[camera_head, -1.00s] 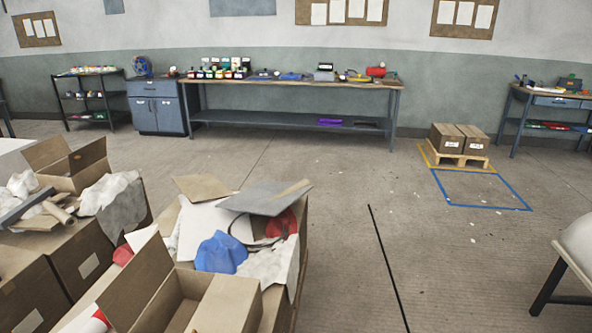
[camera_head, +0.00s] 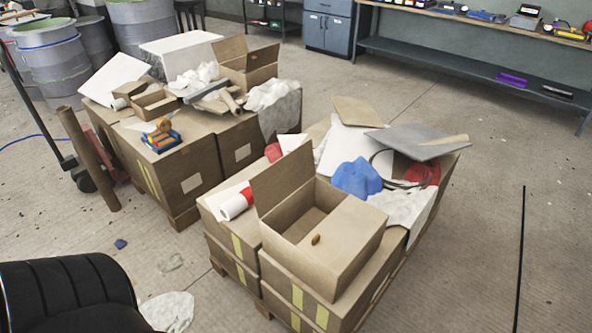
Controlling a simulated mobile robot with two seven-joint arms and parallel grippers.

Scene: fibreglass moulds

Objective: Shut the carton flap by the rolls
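A brown carton (camera_head: 350,240) stands on the near stack of boxes. One flap (camera_head: 284,178) stands up at its left side; the right part of its top is covered, and the gap between shows a partly empty inside. A small brown object (camera_head: 316,239) lies at the edge of the covered part. A red and white roll (camera_head: 235,203) lies left of this carton, and a red roll end (camera_head: 273,152) shows behind it. On the far stack, another open carton (camera_head: 250,75) with raised flaps stands behind tan tubes (camera_head: 229,100). Neither gripper is in view.
Blue cloth (camera_head: 357,178), grey board (camera_head: 415,142) and red coil (camera_head: 423,172) crowd the near stack's back. A black chair (camera_head: 70,295) stands front left. A brown post (camera_head: 88,158) and drums (camera_head: 55,65) are left.

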